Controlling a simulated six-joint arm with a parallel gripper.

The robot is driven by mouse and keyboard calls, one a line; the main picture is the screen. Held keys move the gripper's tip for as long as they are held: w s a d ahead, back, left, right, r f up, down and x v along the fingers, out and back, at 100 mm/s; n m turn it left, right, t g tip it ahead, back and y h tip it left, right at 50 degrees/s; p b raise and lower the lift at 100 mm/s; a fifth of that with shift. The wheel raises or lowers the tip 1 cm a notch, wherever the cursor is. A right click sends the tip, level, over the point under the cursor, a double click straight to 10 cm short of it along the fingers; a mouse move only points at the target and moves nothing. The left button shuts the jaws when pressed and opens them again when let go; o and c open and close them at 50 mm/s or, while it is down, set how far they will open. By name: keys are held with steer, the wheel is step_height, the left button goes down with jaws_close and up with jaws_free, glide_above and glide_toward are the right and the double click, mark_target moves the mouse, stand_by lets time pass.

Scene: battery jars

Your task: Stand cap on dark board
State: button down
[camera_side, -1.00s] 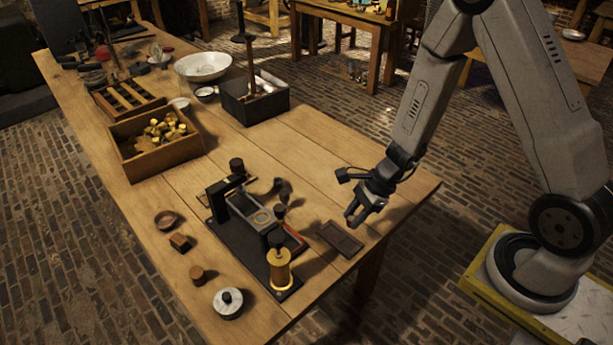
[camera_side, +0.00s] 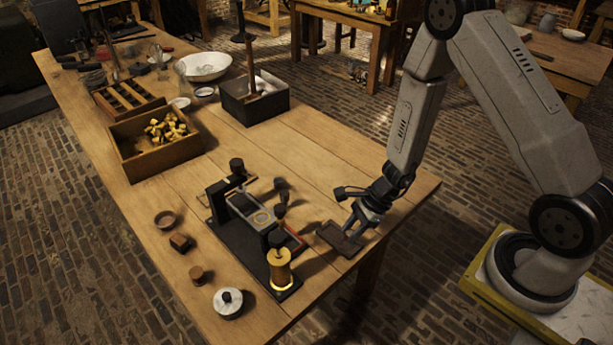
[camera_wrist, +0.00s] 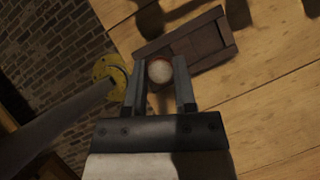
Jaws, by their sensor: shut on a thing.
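My gripper (camera_side: 353,229) is over the dark board, its fingers pointing down. In the wrist view my gripper (camera_wrist: 160,85) is shut on the cap (camera_wrist: 159,71), a small pale round piece with a reddish rim between the two fingers. In the side view the cap is too small and shaded to make out. The dark board (camera_side: 333,234) is a flat brown rectangle near the table's right edge; it also shows in the wrist view (camera_wrist: 215,38), just beyond the fingertips. I cannot tell whether the cap touches the board.
A black stand with a yellow spool (camera_side: 280,270) is left of the board. A white round piece with a black knob (camera_side: 228,302) lies at the front. A wooden box (camera_side: 128,163) of yellow pieces and a dark box (camera_side: 277,108) stand farther back. The table's middle right is clear.

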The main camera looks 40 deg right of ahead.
steer(key=shift+f, duration=1.3)
steer(key=shift+f, duration=0.1)
steer(key=shift+c, duration=2.1)
jaws_free()
steer(key=v, duration=1.2)
steer(key=shift+a, duration=0.1)
